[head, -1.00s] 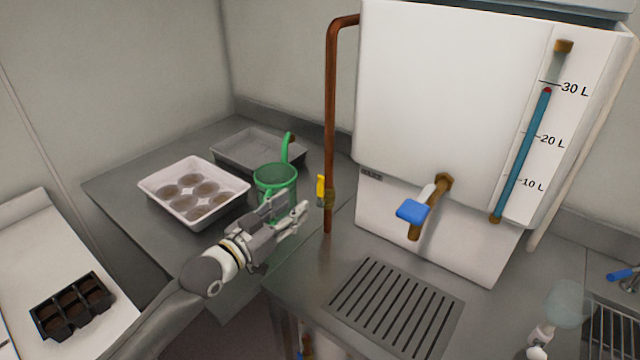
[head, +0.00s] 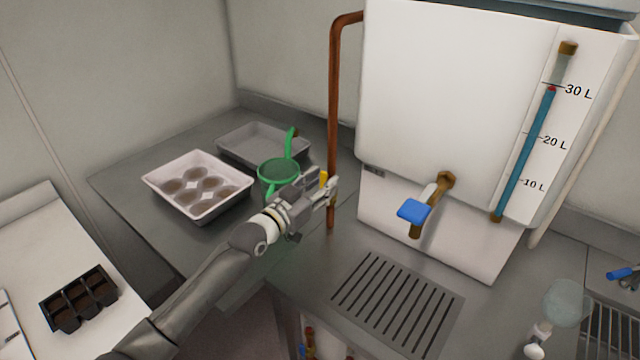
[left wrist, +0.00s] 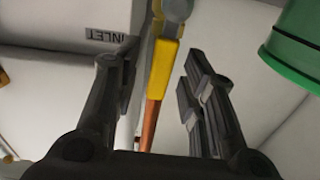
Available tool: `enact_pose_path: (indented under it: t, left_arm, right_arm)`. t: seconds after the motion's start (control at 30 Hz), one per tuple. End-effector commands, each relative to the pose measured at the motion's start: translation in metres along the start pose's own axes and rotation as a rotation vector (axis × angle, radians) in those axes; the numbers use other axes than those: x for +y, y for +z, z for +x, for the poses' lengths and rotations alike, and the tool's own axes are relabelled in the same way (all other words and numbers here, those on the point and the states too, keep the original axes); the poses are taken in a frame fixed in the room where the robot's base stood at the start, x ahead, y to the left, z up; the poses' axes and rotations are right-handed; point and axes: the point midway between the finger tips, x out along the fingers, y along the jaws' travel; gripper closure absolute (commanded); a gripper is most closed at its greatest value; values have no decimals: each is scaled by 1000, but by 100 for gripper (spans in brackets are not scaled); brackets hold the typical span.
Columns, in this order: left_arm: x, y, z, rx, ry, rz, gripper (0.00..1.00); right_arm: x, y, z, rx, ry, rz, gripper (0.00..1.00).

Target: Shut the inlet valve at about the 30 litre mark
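The inlet valve's yellow handle (head: 323,179) sits on the copper pipe (head: 332,110) left of the white tank (head: 440,90) and lies roughly in line with the pipe. My left gripper (head: 328,188) is at the valve, partly covering it. In the left wrist view the yellow handle (left wrist: 163,70) shows between the open fingers (left wrist: 160,80), with gaps on both sides. An INLET label (left wrist: 105,36) shows behind the left finger. On the sight gauge (head: 525,150), the red float (head: 552,88) on the blue column is just below the 30 L mark. My right gripper is not in view.
A green watering can (head: 278,172) stands close behind my left gripper. A white tray of pots (head: 200,212) and a grey tray (head: 255,133) lie left. A blue-handled tap (head: 413,210) sticks out of the tank above a drain grate (head: 395,300).

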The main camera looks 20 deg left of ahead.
Motion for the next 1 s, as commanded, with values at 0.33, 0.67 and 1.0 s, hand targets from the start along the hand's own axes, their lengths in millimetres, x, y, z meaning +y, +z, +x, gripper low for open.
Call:
enact_pose_path:
  t: [0.33,0.67,1.0]
  left_arm:
    - [0,0,0,-1,0,0,100]
    - [0,0,0,-1,0,3,100]
    - [7,0,0,-2,0,119,100]
  right_arm:
    - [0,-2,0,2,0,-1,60]
    - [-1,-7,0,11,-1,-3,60]
    - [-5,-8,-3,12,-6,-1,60]
